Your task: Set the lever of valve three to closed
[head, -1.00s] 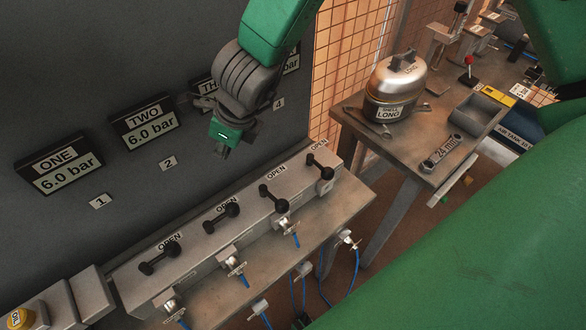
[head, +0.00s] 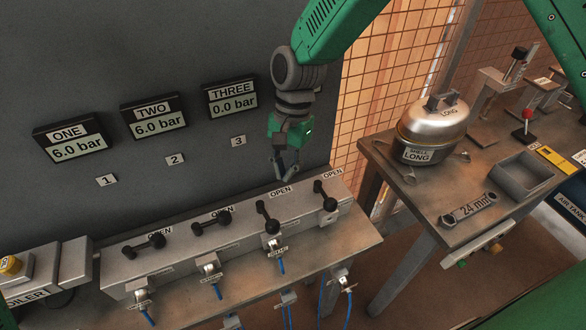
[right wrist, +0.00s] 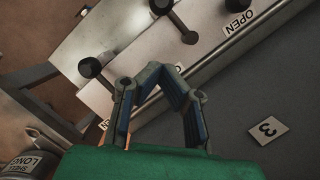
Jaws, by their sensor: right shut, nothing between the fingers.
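The lever of valve three (head: 267,217) is a black bar with ball ends, third from the left on the grey manifold (head: 180,262). It lies crosswise to the manifold, like the fourth lever (head: 325,195); the first (head: 144,247) and second (head: 211,222) lie nearly along it. Gauge THREE (head: 232,100) reads 0.0 bar. My right gripper (head: 287,174) is shut and empty above the manifold's back edge, apart from lever three. In the right wrist view, its closed fingers (right wrist: 165,72) are near two black knobs of lever three (right wrist: 175,22). My left gripper is out of view.
Gauges ONE (head: 73,140) and TWO (head: 159,116) read 6.0 bar on the dark panel. A table (head: 405,205) at right holds a metal shell (head: 432,130), wrenches and a grey tray. Blue hoses (head: 282,266) hang in front of the manifold.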

